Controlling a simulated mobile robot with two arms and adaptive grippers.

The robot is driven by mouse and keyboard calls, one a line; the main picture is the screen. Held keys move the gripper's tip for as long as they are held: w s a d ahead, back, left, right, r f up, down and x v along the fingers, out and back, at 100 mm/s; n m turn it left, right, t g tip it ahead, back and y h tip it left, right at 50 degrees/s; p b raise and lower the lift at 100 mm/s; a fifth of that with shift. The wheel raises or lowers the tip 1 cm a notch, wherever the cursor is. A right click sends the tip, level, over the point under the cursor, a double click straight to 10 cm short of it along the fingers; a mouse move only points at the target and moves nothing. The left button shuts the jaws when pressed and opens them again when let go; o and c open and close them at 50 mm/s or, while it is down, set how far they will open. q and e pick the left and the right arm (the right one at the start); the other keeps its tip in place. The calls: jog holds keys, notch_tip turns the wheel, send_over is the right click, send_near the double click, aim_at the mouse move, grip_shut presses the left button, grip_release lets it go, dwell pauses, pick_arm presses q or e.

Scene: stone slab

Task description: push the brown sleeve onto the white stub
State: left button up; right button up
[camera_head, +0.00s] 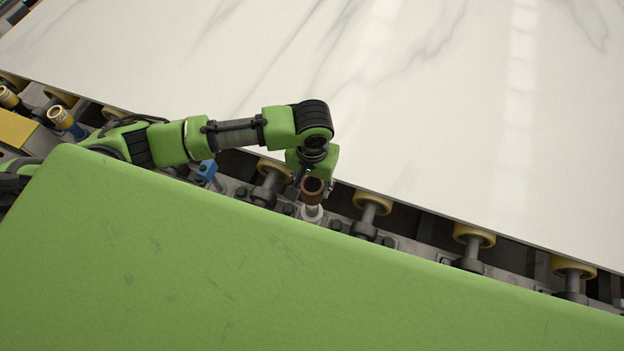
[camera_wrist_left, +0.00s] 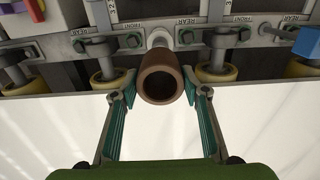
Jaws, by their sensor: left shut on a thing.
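The brown sleeve (camera_head: 312,186) is a short hollow tube. It also shows in the left wrist view (camera_wrist_left: 158,61), its open end towards the camera. My left gripper (camera_head: 314,179) is shut on it, with a green-padded finger on either side (camera_wrist_left: 161,90). The white stub (camera_head: 312,213) stands on the rail just below the sleeve in the head view. In the left wrist view part of the stub (camera_wrist_left: 157,36) shows behind the sleeve's far end. The two look roughly in line; whether the stub enters the sleeve is hidden. My right gripper is out of view.
A pale marble slab (camera_head: 420,90) lies behind. Yellow-rimmed rollers (camera_head: 373,203) line its edge on both sides of the stub. A blue block (camera_head: 207,169) is left of the stub. A large green surface (camera_head: 260,275) fills the front.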

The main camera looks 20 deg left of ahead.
pick_arm(q)
notch_tip(320, 180, down, 3)
jog(key=shift+f+b, duration=0.15)
jog(key=shift+b, duration=0.4)
jog(key=shift+f+b, duration=0.4)
jog(key=shift+f, duration=0.7)
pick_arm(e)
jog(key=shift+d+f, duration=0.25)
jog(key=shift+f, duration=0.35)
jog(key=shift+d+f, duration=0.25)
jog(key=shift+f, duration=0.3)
pick_arm(q)
jog(key=shift+r, duration=0.1)
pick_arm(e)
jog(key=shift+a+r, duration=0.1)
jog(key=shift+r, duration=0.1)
pick_arm(q)
jog(key=shift+p, duration=0.55)
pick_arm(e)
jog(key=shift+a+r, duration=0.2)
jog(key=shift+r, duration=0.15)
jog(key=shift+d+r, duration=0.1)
pick_arm(q)
jog(key=shift+p, duration=0.55)
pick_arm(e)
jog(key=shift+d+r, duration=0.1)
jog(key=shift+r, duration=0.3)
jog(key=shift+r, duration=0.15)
